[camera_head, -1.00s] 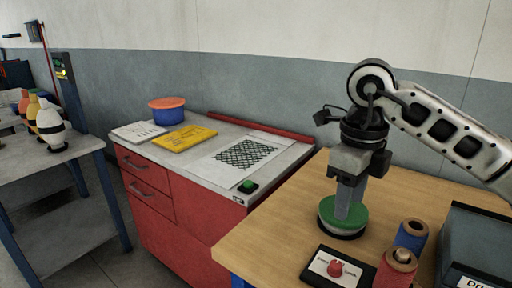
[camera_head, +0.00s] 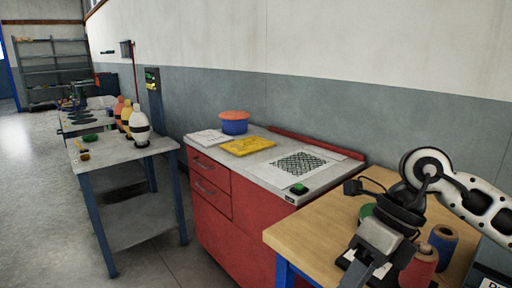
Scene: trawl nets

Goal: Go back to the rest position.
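My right arm comes in from the right edge, and its gripper (camera_head: 358,274) hangs low over the front part of the wooden table (camera_head: 325,226). Its fingers point down towards the bottom edge of the picture. They are seen from above and partly cut off, so I cannot tell whether they are open or shut. A green disc (camera_head: 367,211) lies on the table behind the gripper, partly hidden by it and apart from the fingers. My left gripper is not in view.
A red spool (camera_head: 420,267) and a blue spool (camera_head: 443,238) stand close right of the gripper. A grey box (camera_head: 490,277) is at the right edge. A red cabinet (camera_head: 245,212) with papers and a grey bench (camera_head: 114,154) with floats stand left. The floor (camera_head: 35,190) at far left is clear.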

